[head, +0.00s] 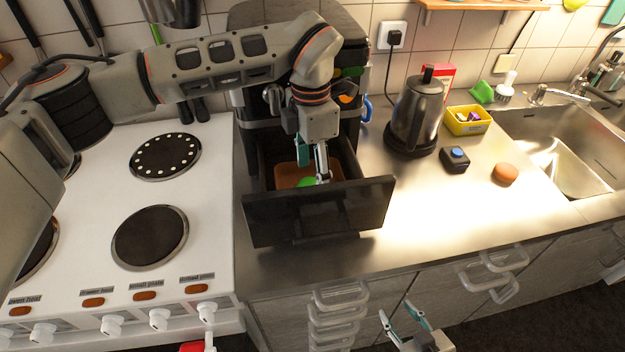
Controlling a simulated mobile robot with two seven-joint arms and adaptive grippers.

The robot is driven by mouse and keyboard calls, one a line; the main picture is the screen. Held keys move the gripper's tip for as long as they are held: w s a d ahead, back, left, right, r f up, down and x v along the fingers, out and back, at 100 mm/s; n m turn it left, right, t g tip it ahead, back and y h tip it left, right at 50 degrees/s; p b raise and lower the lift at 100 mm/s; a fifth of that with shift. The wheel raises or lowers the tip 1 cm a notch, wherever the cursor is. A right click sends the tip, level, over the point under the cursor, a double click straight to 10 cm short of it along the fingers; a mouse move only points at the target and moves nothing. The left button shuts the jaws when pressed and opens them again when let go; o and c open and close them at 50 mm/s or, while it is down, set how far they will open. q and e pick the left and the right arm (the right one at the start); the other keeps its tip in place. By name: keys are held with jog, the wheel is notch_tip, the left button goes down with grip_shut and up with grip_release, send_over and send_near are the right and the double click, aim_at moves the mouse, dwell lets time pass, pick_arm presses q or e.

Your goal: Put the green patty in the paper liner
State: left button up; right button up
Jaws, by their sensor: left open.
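The green patty (306,182) shows as a small green patch inside the open black drawer, at the front part of the brown-orange paper liner (287,173). It appears to lie on the liner, but my gripper's finger covers part of it. My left gripper (313,168) reaches down into the drawer from above, with its fingers apart, directly over and beside the patty. I cannot tell whether a finger touches the patty. My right gripper (398,316) is low at the bottom edge of the view, in front of the cabinets, with its fingers apart and empty.
The pulled-out drawer front (320,211) stands over the steel counter. A kettle (415,112), yellow bin (467,120), black block with a blue button (455,159) and orange-brown round piece (505,173) are to the right. The white cooker (150,215) is left. The front counter is clear.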

aim_at(312, 183)
jog(key=shift+w+a+b, duration=0.25)
jog(key=shift+a+b, duration=0.15)
jog(key=shift+b, duration=0.05)
pick_arm(q)
notch_tip(312, 183, up, 9)
jog(key=shift+w, duration=0.15)
pick_arm(e)
jog(key=shift+s+f, duration=0.1)
jog(key=shift+f, duration=0.05)
